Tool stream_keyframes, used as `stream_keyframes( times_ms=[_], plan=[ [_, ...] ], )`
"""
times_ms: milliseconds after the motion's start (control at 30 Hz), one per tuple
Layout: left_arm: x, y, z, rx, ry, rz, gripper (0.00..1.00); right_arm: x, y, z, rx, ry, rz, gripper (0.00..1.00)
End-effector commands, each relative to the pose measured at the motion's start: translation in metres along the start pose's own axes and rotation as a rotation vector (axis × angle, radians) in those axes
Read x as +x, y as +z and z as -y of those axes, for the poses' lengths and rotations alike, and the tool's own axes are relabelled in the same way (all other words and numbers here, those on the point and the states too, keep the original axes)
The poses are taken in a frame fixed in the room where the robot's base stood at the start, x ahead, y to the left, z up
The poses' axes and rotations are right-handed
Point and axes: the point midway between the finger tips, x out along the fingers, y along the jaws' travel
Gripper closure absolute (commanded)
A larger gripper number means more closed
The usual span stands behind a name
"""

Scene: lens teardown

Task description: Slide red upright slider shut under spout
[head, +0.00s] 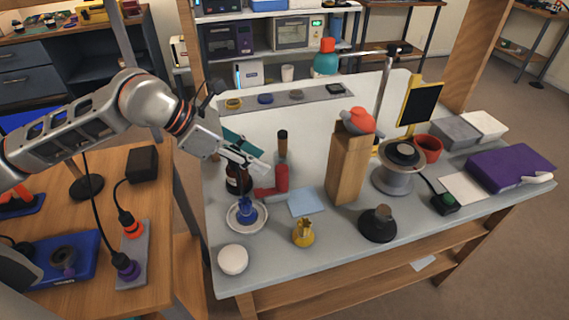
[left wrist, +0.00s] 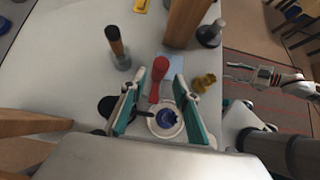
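A red piece (head: 280,180), which looks like the slider, stands on the grey table, with a lower red part (head: 263,192) reaching left. It also shows in the left wrist view (left wrist: 160,70). My left gripper (head: 249,165) is open just above and left of it. In the left wrist view the teal fingers (left wrist: 158,82) are spread, with the red piece between or just beyond their tips; contact cannot be told. I cannot make out a spout for certain. What looks like my right gripper (left wrist: 236,70) is small at the right of the left wrist view.
A dark bottle (head: 238,181) and a white dish (head: 247,217) with a blue piece stand close by. A brown-handled tool (head: 282,145) stands behind the red piece. A blue cloth (head: 307,202), a yellow piece (head: 303,233) and a tall wooden block (head: 346,168) are to the right.

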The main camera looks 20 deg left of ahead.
Motion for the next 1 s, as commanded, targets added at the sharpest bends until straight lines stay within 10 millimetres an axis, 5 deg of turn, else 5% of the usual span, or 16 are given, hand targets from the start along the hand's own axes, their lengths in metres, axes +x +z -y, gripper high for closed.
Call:
stream_keyframes(
  times_ms=[500, 900, 1000],
  plan=[
    [0.068, 0.001, 0.001, -0.001, -0.003, 0.002, 0.69, -0.001, 0.015, 0.003, -0.003, -0.005, 0.024, 0.6],
    [0.076, 0.001, 0.0, -0.001, -0.001, 0.002, 0.69, 0.0, 0.011, 0.002, -0.005, -0.002, 0.018, 0.6],
    [0.076, 0.001, 0.0, -0.001, -0.001, 0.002, 0.93, 0.001, 0.011, 0.001, -0.005, -0.002, 0.016, 0.6]
  ],
)
